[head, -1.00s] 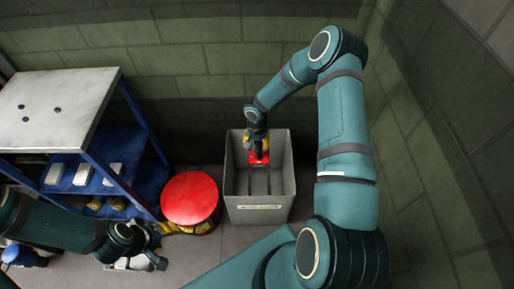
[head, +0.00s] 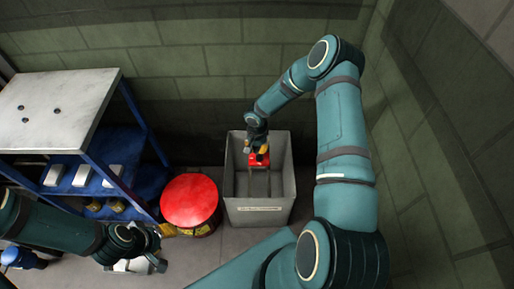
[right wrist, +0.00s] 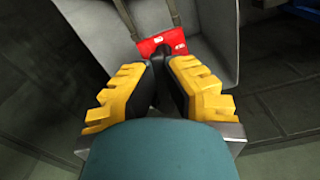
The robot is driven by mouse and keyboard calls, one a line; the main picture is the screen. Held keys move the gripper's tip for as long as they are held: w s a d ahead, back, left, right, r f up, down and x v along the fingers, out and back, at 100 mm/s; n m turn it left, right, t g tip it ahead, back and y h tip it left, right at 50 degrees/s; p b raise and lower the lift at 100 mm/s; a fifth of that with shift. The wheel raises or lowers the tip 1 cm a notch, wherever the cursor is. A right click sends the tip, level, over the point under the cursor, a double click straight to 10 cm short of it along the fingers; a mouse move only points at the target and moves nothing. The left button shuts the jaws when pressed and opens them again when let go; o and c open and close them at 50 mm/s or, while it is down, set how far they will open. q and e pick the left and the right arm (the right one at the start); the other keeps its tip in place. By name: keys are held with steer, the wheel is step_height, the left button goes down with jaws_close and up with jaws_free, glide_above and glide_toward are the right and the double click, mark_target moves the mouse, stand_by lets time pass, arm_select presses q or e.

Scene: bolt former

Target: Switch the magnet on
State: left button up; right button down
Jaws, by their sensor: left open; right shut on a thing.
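My right gripper (head: 258,147) reaches down into the grey bin (head: 259,209). Its yellow, black-padded fingers show in the right wrist view (right wrist: 162,85), closed on a dark handle-like part joined to a red block (right wrist: 162,43). The red block, the likely magnet, also shows inside the bin in the head view (head: 259,160). It has a small white label. My fingers hide most of the dark part, so I cannot tell a switch or its position. My left gripper (head: 155,250) is open at the lower left, well away from the bin.
A red-topped drum (head: 189,200) stands just left of the bin. A blue-framed bench with a pale top (head: 55,110) and shelves holding several parts is at the left. Block walls (head: 200,60) close in the back and right. Some floor (head: 215,262) is clear before the bin.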

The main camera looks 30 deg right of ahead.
steer(key=shift+s+d+n+b, duration=0.2)
steer(key=shift+d+n+b, duration=0.1)
steer(key=shift+n, duration=0.35)
steer(key=shift+s+d+n+b, duration=0.2)
steer(key=shift+n+b, duration=0.1)
steer(key=shift+n, duration=0.35)
steer(key=shift+f, duration=0.1)
steer(key=c, duration=1)
jaws_free()
step_height(320, 180, up, 12)
steer(key=shift+r, duration=0.1)
steer(key=shift+a, duration=0.1)
